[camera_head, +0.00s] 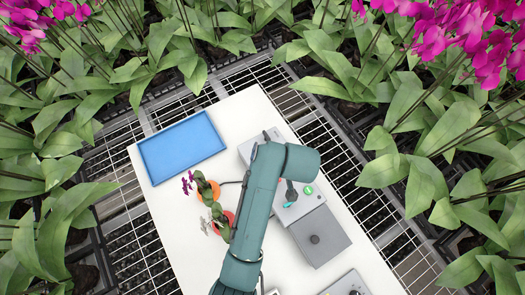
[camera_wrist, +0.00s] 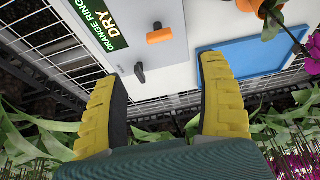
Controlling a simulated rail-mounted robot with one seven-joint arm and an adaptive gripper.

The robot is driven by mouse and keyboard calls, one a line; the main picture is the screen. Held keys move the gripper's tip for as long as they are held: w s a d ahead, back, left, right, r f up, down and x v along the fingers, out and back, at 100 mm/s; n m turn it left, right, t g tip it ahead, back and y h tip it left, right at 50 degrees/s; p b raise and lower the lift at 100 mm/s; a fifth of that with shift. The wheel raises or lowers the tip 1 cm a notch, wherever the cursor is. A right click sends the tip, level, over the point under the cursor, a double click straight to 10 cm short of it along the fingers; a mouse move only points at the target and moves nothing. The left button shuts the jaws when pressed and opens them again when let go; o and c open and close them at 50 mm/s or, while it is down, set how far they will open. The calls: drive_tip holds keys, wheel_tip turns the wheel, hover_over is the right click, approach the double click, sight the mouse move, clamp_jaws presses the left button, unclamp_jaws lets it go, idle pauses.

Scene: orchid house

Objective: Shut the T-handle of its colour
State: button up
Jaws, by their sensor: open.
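In the wrist view, my gripper (camera_wrist: 158,70) has its two yellow fingers spread with nothing between them. Beyond the fingertips is a pale grey box (camera_wrist: 125,20) with a green and white label (camera_wrist: 103,28) reading "ORANGE RING DRY". An orange handle (camera_wrist: 160,36) stands out from this box, and a small black handle (camera_wrist: 140,72) sits nearer its edge, seen between the fingers. Both are apart from the fingers. In the head view, a cyan-tipped handle (camera_head: 291,194) shows on a grey box (camera_head: 298,212) beside my arm. My gripper's fingers are not clearly visible there.
A blue tray (camera_head: 181,147) lies on the white table (camera_head: 178,217). Orchids and wire benches surround the table.

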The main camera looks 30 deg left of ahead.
drive_tip(key=b+x, duration=0.1)
drive_tip(key=x, duration=1.2)
drive_tip(key=shift+w+b, duration=0.1)
drive_tip(key=shift+b, duration=0.25)
drive_tip(key=c, duration=1.2)
